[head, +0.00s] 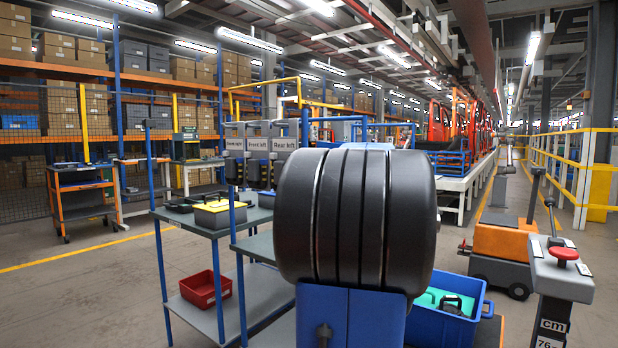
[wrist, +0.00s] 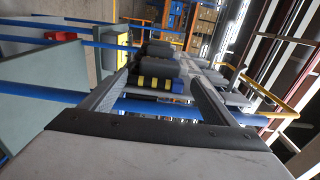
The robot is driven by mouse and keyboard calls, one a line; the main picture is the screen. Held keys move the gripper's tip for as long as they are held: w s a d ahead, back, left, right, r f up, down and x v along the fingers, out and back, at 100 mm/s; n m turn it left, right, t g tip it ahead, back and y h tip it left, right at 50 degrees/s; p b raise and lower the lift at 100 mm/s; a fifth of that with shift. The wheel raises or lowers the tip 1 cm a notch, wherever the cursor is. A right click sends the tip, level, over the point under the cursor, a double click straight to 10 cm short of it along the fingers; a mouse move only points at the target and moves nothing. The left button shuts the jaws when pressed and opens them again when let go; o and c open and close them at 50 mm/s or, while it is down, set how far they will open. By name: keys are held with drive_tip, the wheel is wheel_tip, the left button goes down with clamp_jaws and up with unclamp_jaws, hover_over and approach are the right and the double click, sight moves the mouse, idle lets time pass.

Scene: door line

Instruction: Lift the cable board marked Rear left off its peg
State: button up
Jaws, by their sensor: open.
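The cable board marked Rear left (head: 284,145) hangs at the right end of a row of labelled boards on the rack in the head view. Its right and lower parts are hidden behind my dark arm. A board marked Front left (head: 257,145) hangs beside it, and another labelled board (head: 235,144) is further left. In the wrist view my gripper (wrist: 160,78) is open, its two fingers apart. Grey blocks with yellow and black bands (wrist: 160,84) show beyond and between the fingers; no label is readable there. I see no contact.
A shelf table at left carries a yellow-topped box (head: 218,213) and, lower down, a red bin (head: 205,289). A blue crate (head: 447,322) is at lower right, near a post with a red button (head: 563,254). Open floor lies at left.

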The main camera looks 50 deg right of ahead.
drive_tip(key=w, duration=0.8)
drive_tip(key=shift+a, duration=0.1)
drive_tip(key=c, duration=1.4)
drive_tip(key=shift+r, duration=0.1)
drive_tip(key=shift+r, duration=0.95)
drive_tip(key=shift+a, duration=0.1)
